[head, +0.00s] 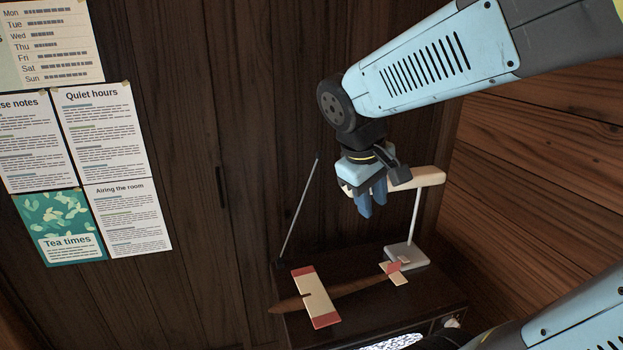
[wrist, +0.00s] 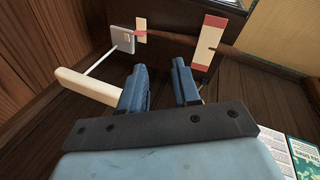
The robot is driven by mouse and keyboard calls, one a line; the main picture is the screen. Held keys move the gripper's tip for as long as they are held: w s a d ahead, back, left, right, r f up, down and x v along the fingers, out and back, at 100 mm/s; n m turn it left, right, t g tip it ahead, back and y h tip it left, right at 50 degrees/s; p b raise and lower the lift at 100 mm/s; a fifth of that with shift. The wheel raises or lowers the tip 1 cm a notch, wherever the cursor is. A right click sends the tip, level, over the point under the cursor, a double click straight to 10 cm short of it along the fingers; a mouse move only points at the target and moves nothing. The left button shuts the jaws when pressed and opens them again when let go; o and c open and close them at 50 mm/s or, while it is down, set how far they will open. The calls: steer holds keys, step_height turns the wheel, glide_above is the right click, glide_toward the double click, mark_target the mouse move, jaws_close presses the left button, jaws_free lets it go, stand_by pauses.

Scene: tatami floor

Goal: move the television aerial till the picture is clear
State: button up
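The television (head: 465,292) is a dark cabinet at the bottom of the head view. Only a strip of its screen (head: 405,341) shows, with black and white speckle. A thin grey rod, which looks like the aerial (head: 300,208), rises from its back left corner and tilts right; I cannot make it out in the wrist view. My gripper (head: 372,204) hangs above the television, right of the rod and apart from it. In the wrist view its blue fingers (wrist: 160,85) are apart with nothing seen between them.
A desk lamp with a cream bar head (head: 425,178) stands at the cabinet's back right; in the wrist view its head (wrist: 85,87) is close beside the left finger. A model aeroplane (head: 316,297) lies across the top. Notices (head: 105,120) hang on the wooden wall.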

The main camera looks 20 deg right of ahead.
steer(key=w+f+n+h, duration=0.4)
steer(key=w+n+h, duration=0.5)
steer(key=w, duration=0.5)
steer(key=w+a+f+n+t+h, duration=0.1)
steer(key=w+a+f+n+t, duration=0.3)
steer(key=w+a+n, duration=0.15)
steer(key=w+a+f+n+t+h, duration=0.2)
steer(key=w+a+f+n+t, duration=0.15)
steer(key=w+a, duration=0.35)
steer(key=x, duration=1.3)
steer(key=shift+d, duration=0.2)
steer(key=shift+w, duration=0.1)
steer(key=shift+c, duration=0.4)
jaws_close()
